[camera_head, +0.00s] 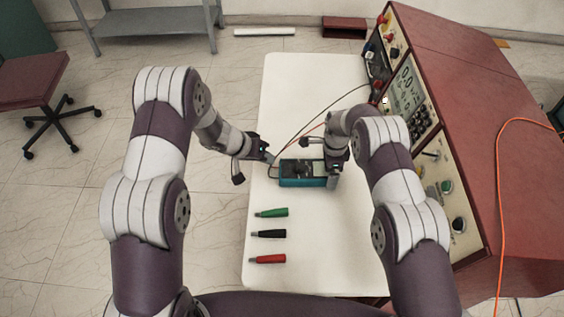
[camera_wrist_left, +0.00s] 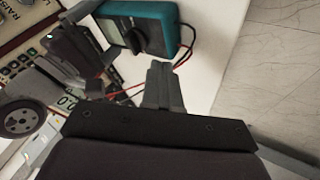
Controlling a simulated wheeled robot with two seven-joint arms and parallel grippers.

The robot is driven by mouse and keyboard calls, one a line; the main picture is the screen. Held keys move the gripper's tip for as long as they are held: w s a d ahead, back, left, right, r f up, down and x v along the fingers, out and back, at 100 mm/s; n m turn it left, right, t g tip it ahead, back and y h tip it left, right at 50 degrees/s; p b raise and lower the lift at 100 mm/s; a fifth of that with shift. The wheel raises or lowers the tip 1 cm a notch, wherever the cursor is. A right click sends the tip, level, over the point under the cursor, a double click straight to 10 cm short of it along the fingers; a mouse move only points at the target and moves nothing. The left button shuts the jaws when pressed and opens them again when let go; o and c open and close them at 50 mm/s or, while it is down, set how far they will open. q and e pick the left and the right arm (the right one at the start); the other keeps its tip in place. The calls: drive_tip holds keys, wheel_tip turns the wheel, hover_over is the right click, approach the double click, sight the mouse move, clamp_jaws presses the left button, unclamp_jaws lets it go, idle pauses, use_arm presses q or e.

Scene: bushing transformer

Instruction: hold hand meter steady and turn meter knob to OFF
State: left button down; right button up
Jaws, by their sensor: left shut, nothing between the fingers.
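The hand meter (camera_head: 303,182) is a teal box with a dark face, lying on the white table. It also shows at the top of the left wrist view (camera_wrist_left: 165,28), with its screen and dark round knob (camera_wrist_left: 134,41). My left gripper (camera_head: 271,158) is shut and empty, just beyond the meter's left end. In the left wrist view its fingers (camera_wrist_left: 162,88) are together, apart from the meter. My right gripper (camera_head: 333,178) is at the meter's right end, close to the knob side. Whether its fingers grip the meter is hidden.
Green (camera_head: 272,212), black (camera_head: 269,233) and red (camera_head: 268,259) handles lie on the white table (camera_head: 330,265) nearer me. A red console (camera_head: 470,90) with dials stands along the right side. Red and black leads run from the meter toward the console.

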drive_tip(key=shift+s+d+f, duration=0.1)
drive_tip(key=shift+s+f, duration=0.05)
drive_tip(key=o, duration=1)
use_arm(q)
drive_tip(key=v, duration=0.5)
